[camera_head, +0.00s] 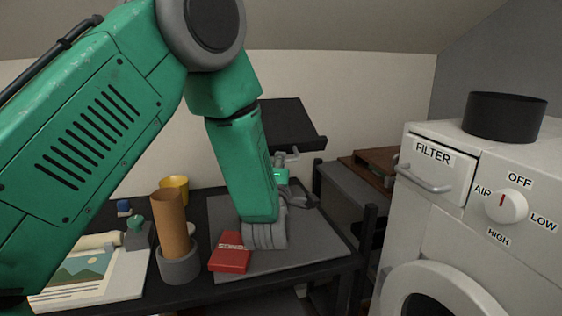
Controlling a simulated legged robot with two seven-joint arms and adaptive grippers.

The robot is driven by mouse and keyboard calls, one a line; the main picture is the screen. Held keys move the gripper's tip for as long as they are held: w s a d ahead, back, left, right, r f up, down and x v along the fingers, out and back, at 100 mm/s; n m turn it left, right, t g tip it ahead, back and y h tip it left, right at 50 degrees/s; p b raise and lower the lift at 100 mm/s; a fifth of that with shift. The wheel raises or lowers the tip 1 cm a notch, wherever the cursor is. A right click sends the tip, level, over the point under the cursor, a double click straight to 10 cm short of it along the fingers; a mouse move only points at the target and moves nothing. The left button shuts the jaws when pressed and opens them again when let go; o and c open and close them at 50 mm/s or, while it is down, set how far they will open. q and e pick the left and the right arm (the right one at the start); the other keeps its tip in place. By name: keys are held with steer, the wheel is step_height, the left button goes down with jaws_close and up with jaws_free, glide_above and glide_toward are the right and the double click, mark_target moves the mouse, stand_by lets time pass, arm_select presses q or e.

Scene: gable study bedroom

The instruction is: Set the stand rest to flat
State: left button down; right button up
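The stand's black rest (290,121) rises at the back of the desk, behind my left arm. It looks tilted up, with a lip along its lower edge. Its left side and the support beneath it are hidden by my arm. My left arm comes down from the upper left and bends away over the desk. The small grey fingers of my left gripper (286,159) show just below the rest's lower edge. I cannot tell whether they touch it or whether they are open. My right gripper is not in view.
A red box (230,253) lies on the grey mat (312,236) beside my arm. A white machine (455,213) stands close on the right.

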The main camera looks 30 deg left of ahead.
arm_select(q)
steer(key=r+g+p, duration=0.1)
steer(key=r+p, duration=0.1)
steer(key=p, duration=0.1)
steer(key=r+n+g+h+p, duration=0.1)
steer(key=r+p, duration=0.2)
steer(key=r+n+g+h+p, duration=0.1)
steer(key=r+g+p, duration=0.1)
steer(key=r+p, duration=0.1)
steer(key=shift+s+d+p, duration=0.15)
steer(key=shift+d+p, duration=0.1)
steer(key=shift+p, duration=0.3)
steer(key=shift+r+h+p, duration=0.1)
steer(key=shift+h+p, duration=0.2)
steer(key=shift+p, duration=0.1)
steer(key=c, duration=1.6)
jaws_free()
steer(key=shift+d, duration=0.1)
steer(key=v, duration=1.2)
steer(key=shift+d, duration=0.2)
steer(key=shift+a, duration=0.1)
